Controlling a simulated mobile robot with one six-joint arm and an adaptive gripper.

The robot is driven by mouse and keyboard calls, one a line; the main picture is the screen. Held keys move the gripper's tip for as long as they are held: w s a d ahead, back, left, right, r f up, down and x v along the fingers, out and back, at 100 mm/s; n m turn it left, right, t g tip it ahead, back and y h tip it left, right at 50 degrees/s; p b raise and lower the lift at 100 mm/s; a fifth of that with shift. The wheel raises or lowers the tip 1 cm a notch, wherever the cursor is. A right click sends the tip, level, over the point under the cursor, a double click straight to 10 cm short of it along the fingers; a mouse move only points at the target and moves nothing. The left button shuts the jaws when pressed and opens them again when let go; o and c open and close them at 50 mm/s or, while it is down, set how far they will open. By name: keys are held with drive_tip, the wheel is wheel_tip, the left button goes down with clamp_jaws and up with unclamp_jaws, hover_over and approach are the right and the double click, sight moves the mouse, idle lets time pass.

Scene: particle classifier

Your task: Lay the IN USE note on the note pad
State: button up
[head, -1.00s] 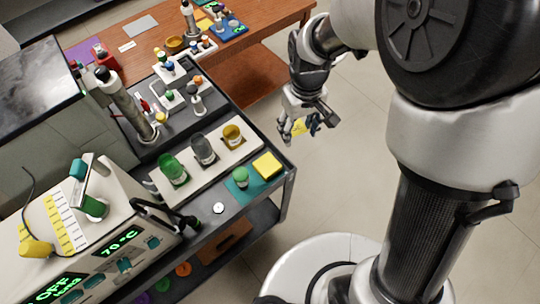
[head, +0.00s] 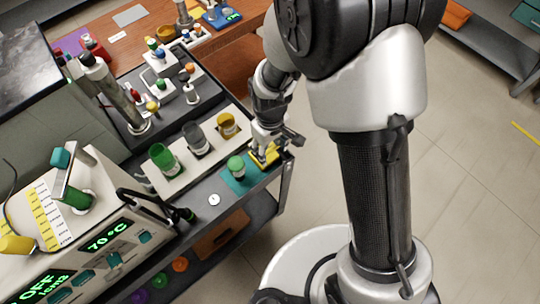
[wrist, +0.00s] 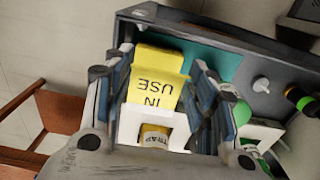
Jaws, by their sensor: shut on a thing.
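The IN USE note (wrist: 152,88) is a yellow sheet with black lettering, upside down in the wrist view. My gripper (wrist: 163,78) is shut on it, with a finger at each side. The note pad (wrist: 158,58) is a thick yellow block just beyond the note, and the note overlaps it in this view. I cannot tell whether they touch. In the head view my gripper (head: 264,143) is right over the pad (head: 268,158) and partly hides it. The note cannot be made out there.
The pad is on a teal mat (head: 238,183) at the cart's corner, beside a green-topped item (head: 236,166). A white rack (head: 180,177) with green, grey and amber jars is close behind.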

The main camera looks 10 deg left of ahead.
sight(270, 152)
drive_tip(key=shift+f+b, duration=0.6)
drive_tip(key=shift+f, duration=1.55)
drive_tip(key=shift+f, duration=0.25)
drive_tip(key=o, duration=0.7)
drive_tip(key=shift+r, duration=0.1)
drive_tip(key=shift+c, duration=0.2)
drive_tip(key=shift+r, duration=0.1)
wheel_tip(270, 152, up, 12)
drive_tip(key=p, duration=0.4)
drive_tip(key=shift+r, duration=0.1)
